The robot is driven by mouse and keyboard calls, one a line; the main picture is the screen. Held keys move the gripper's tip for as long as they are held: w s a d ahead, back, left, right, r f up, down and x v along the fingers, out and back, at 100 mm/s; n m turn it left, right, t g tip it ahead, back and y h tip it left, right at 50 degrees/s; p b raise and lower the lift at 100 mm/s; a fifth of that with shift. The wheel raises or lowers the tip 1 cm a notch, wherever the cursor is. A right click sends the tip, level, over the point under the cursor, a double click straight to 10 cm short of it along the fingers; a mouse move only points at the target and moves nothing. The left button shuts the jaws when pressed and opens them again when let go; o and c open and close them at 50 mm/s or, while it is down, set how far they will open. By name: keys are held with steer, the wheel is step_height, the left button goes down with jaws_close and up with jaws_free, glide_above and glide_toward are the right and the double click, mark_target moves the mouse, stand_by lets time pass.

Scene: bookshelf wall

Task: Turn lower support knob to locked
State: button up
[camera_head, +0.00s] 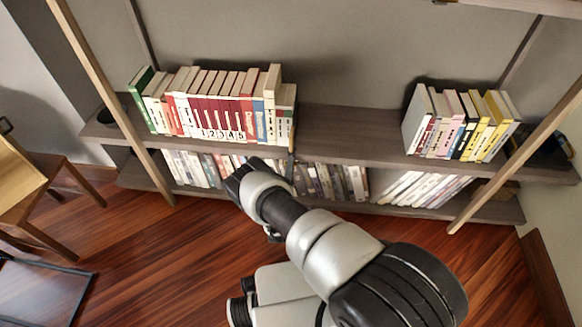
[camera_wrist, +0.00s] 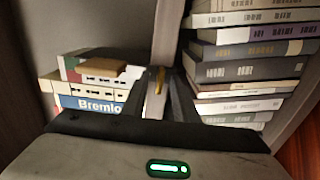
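In the wrist view, a small brass-coloured knob (camera_wrist: 159,80) stands out against a pale upright support (camera_wrist: 166,35) between two groups of books. My gripper (camera_wrist: 160,78) has its two dark fingers on either side of the knob, with a narrow gap between them. I cannot tell whether either finger touches the knob. In the head view, my gripper (camera_head: 238,180) reaches in at the lower shelf (camera_head: 310,203), in front of its books. The knob is hidden there behind my arm, and I cannot read its setting.
Books fill the left of the upper shelf (camera_head: 345,125), with more at its right end. In the wrist view, books lie close on both sides of my fingers, including a Bremlo book (camera_wrist: 95,104). A wooden chair (camera_head: 25,175) stands far left. The wood floor in front is mostly clear.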

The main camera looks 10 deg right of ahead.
jaws_close()
steer(key=shift+m, duration=0.4)
steer(key=m, duration=1.7)
stand_by(0.4)
